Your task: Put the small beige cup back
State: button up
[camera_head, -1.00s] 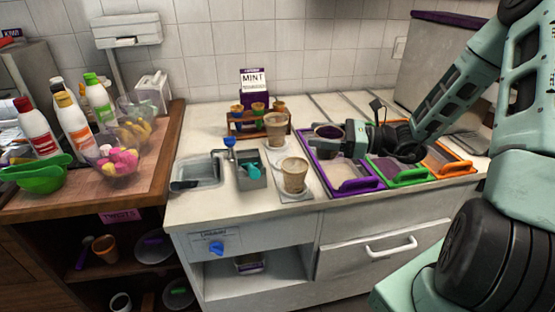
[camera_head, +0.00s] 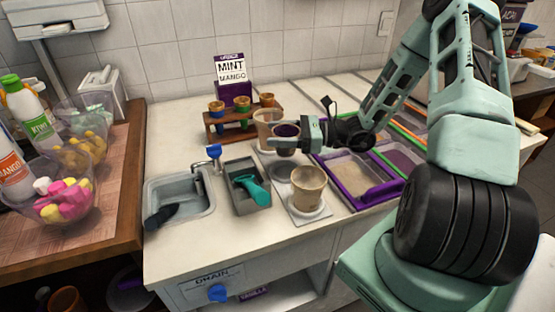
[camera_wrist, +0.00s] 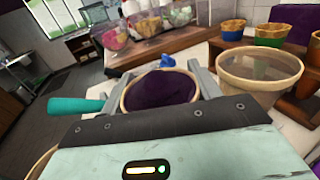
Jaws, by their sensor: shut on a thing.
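A small beige cup (camera_head: 285,148) with dark purple filling is held upright in my gripper (camera_head: 288,137). In the wrist view, the cup's purple filling (camera_wrist: 160,91) shows between my two fingers, which are shut on it. It hangs above the white counter, in front and to the right of a second beige cup (camera_head: 264,117), which it partly covers. That second cup appears larger at the right of the wrist view (camera_wrist: 258,78). A third beige cup (camera_head: 308,190) stands nearer, on a pale square base (camera_head: 324,211). The held cup's underside cannot be judged.
A grey bin (camera_head: 240,203) with a teal-handled scoop (camera_head: 250,187) and a sink (camera_head: 180,192) lie left. A purple-rimmed tray (camera_head: 380,193) is at right.

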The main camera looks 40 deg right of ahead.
aim_at(280, 154)
jog(key=shift+f, duration=3.35)
jog(key=shift+f, duration=0.15)
jog(key=o, duration=1)
jog(key=shift+o, duration=0.2)
jog(key=shift+s+r, duration=0.1)
jog(key=shift+r, duration=0.1)
jog(key=b+v, duration=0.2)
jog(key=v, duration=0.9)
jog(key=shift+s+d, duration=0.2)
jog(key=shift+d, duration=0.25)
jog(key=shift+r, duration=0.1)
